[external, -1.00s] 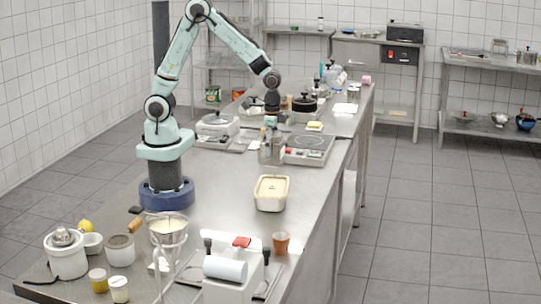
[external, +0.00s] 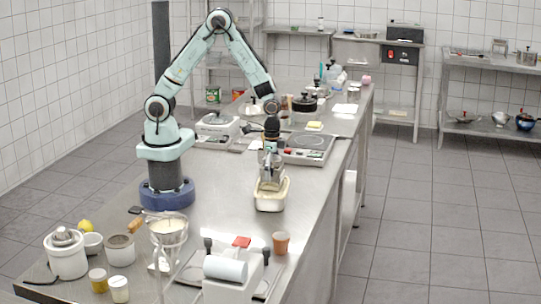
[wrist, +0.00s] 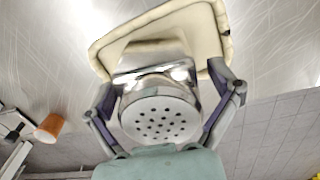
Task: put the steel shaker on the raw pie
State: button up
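My gripper (external: 271,158) is shut on the steel shaker (external: 270,183), with one finger on each side of it. In the wrist view, the shaker (wrist: 160,115) shows its round perforated top towards the camera. The raw pie (external: 271,204) is a pale, rectangular, cream-coloured dish on the steel table. The shaker is at the pie, over its rear part in the external view. In the wrist view the shaker's lower end overlaps the pie (wrist: 203,38). I cannot tell whether the shaker touches the pie, and part of the pie is hidden behind it.
An orange cup (external: 281,243) stands in front of the pie, near the table's right edge. A scale-like white machine (external: 229,276) stands at the front. A hotplate (external: 309,148) is behind my gripper. The table left of the pie is bare.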

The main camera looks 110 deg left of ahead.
notch_tip(320, 180, up, 12)
jog(key=shift+r, duration=0.15)
jog(key=s+d+r, duration=0.2)
jog(key=s+d, duration=0.1)
jog(key=s, duration=0.5)
jog(key=s+d+r+n, duration=0.1)
jog(key=s+d+r, duration=0.2)
jog(key=s, duration=0.6)
jog(key=shift+s+d+r+y, duration=0.2)
jog(key=shift+r+y, duration=0.05)
jog(key=shift+y, duration=0.15)
